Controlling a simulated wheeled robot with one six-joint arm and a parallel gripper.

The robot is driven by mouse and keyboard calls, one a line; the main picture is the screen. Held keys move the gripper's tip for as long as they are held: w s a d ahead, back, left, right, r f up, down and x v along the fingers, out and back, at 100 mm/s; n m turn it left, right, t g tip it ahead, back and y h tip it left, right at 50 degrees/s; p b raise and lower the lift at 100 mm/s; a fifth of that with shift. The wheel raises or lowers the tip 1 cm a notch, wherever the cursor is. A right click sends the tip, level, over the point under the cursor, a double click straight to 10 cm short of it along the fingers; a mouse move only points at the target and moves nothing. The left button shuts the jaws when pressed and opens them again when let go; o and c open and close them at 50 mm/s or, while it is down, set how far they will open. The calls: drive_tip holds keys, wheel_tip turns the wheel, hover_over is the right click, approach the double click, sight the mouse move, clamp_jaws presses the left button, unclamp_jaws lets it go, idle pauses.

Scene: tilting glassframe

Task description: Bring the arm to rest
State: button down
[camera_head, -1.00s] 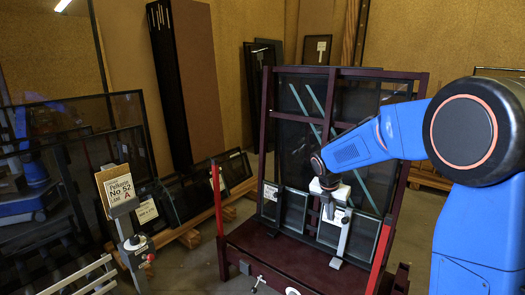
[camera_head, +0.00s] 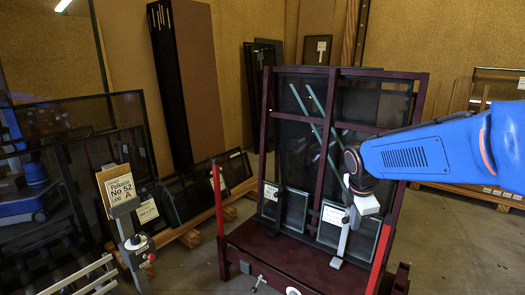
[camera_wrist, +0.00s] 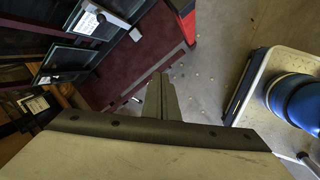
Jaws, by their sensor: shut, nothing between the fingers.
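My blue arm reaches in from the right in the head view. Its end, my gripper (camera_head: 352,218), hangs in front of the right side of the dark red tilting frame (camera_head: 335,140). In the wrist view my gripper (camera_wrist: 160,88) shows its fingers together with nothing between them. Below them are bare floor and the edge of the frame's dark red base. I cannot tell from the head view how far the gripper is from the frame.
The frame holds dark glass panes with paper labels and has red posts (camera_head: 381,258) in front. A stand with a sign (camera_head: 117,185) is at left. Dark panels (camera_head: 170,200) lean along the left and back. Grey floor (camera_wrist: 215,50) is clear beside the base.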

drive_tip(key=s+m+t+y, duration=0.1)
drive_tip(key=s+m, duration=1.8)
drive_tip(key=s, duration=0.8)
drive_tip(key=shift+s+d+f+y, duration=0.25)
drive_tip(key=shift+d+f+y, duration=0.05)
drive_tip(key=shift+d+f, duration=0.15)
